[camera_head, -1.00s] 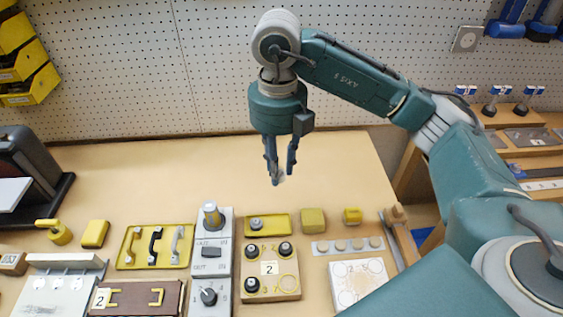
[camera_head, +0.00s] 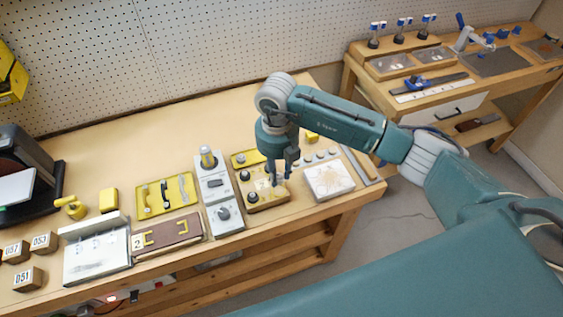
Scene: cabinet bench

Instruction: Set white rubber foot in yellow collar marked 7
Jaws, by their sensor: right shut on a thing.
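My right gripper (camera_head: 281,182) is low over the right part of a wooden block (camera_head: 268,200). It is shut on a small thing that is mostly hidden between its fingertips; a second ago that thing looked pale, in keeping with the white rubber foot. The block has yellow rings and black round pieces on its left side (camera_head: 253,197). The number 7 cannot be read, and the fingers cover much of the block's right side. I cannot tell whether the held piece touches a yellow collar. My left gripper is out of view.
A white plate (camera_head: 328,180) and a strip of several round pieces (camera_head: 315,157) lie right of the block. A grey switch panel (camera_head: 220,212) stands close on its left, with a yellow handle tray (camera_head: 167,195) beyond. The table's back is clear.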

